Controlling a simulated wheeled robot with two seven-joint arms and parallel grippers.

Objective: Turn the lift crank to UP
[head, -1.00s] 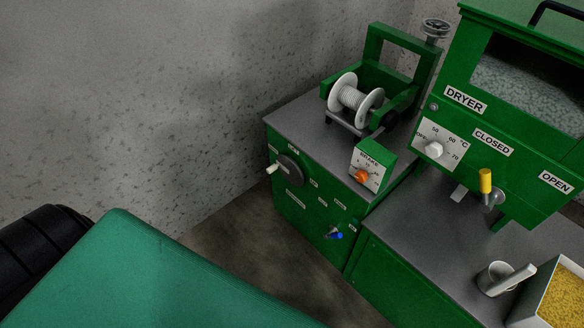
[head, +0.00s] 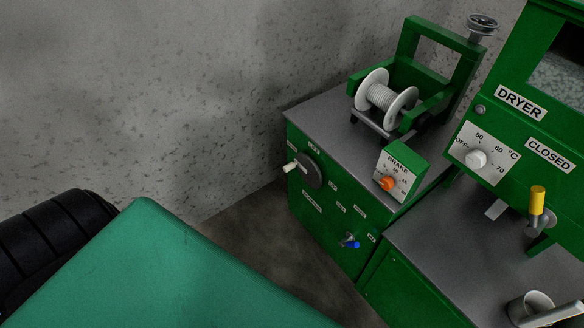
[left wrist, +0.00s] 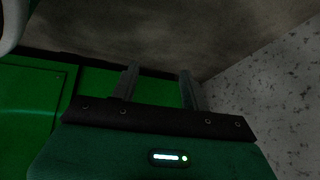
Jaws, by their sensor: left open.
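On the front of the green cabinet (head: 325,225), in the head view, a dark round disc (head: 313,171) carries a white handle (head: 290,167) at its left side. Lower right on the same front is a small crank with a blue handle (head: 352,244). The small labels beside both are too small to read, so I cannot tell which is marked for the lift. My left gripper (left wrist: 160,83) shows in the left wrist view with its two fingers apart and nothing between them. It is not seen in the head view. My right gripper is not in view.
A white spool (head: 385,98) stands on the cabinet top, behind a brake box (head: 400,172) with an orange knob. A green dryer (head: 515,135) with a yellow-handled lever (head: 537,200) and a cup (head: 530,305) are at right. Floor (head: 270,235) shows left of the cabinet.

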